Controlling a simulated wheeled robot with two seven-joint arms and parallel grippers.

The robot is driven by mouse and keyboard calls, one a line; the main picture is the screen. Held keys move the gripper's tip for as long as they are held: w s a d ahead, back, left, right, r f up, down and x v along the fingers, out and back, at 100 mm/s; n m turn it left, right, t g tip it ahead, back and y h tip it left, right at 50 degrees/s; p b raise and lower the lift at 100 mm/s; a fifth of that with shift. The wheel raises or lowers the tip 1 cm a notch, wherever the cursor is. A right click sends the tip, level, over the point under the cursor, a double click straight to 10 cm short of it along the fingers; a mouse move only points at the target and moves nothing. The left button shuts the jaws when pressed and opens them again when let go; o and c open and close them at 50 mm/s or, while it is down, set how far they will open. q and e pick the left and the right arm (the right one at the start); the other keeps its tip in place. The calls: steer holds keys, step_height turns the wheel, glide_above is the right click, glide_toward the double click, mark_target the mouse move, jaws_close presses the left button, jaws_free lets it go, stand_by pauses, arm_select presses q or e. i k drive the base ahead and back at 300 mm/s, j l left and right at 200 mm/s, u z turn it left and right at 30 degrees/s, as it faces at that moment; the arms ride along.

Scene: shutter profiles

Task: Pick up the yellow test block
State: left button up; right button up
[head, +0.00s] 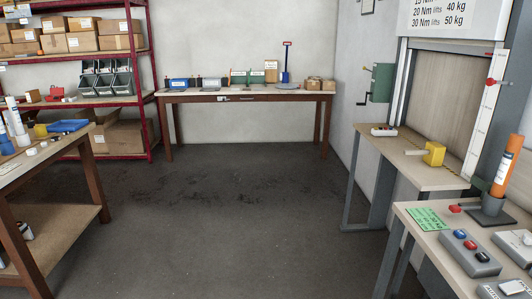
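A yellow block-like thing (434,154) sits on the wooden bench (398,166) at the right, below the wooden shutter panel. I cannot tell from this view which of the two is the test block. Neither of my grippers is in view.
A nearer bench (405,213) at right holds a button box (470,251) and an orange tube (505,165). A green crank box (381,82) hangs on the wall. A table (245,96) stands at the back, red shelves (152,110) at back left. The middle floor is clear.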

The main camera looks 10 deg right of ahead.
mark_target(434, 153)
steer(key=i+z, duration=0.25)
steer(key=i, duration=0.45)
steer(key=i+j+z, duration=0.1)
steer(key=i+z, duration=0.15)
steer(key=i, duration=0.45)
steer(key=i+z, duration=0.45)
steer(key=i+j+z, duration=0.25)
steer(key=z, duration=0.2)
steer(key=i+j+z, duration=0.3)
steer(key=z, duration=0.15)
steer(key=i+j+z, duration=0.3)
steer(key=z, duration=0.2)
steer(key=i+j+z, duration=0.3)
steer(key=j+z, duration=0.2)
steer(key=i+j+z, duration=0.2)
steer(key=j+z, duration=0.3)
